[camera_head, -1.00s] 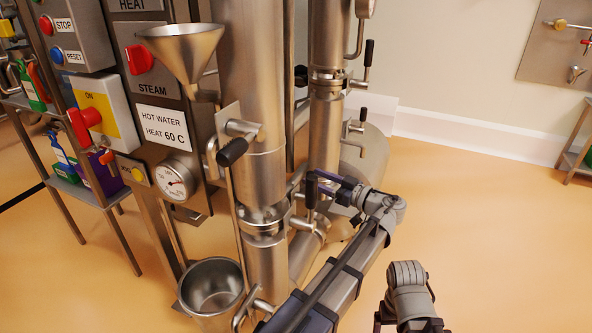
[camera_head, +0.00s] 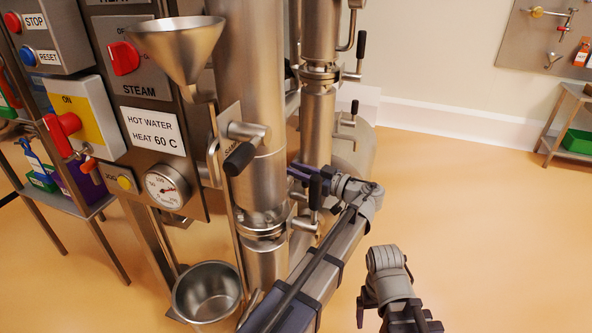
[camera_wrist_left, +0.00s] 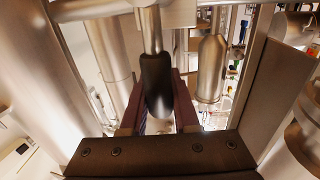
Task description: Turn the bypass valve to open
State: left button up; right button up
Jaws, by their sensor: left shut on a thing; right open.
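My left gripper (camera_head: 306,174) reaches in beside the lower part of the steel columns. It is shut on a black lever handle (camera_wrist_left: 157,85), which stands upright between its fingers in the left wrist view. In the head view the black handle (camera_head: 314,192) shows at the fingers, by the pipe joint behind the front column. I see no readable bypass label, so I cannot tell by name which valve this is. My right gripper (camera_head: 363,308) is open and empty over the floor at the lower right, partly hidden by its own wrist.
Another black-handled lever (camera_head: 240,156) juts from the front column, with a steel funnel (camera_head: 175,50) above and a steel pot (camera_head: 207,292) below. The control panel (camera_head: 150,135) with a red knob and gauge stands left.

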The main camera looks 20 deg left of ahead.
pick_arm(q)
grip_shut()
dwell(0.9)
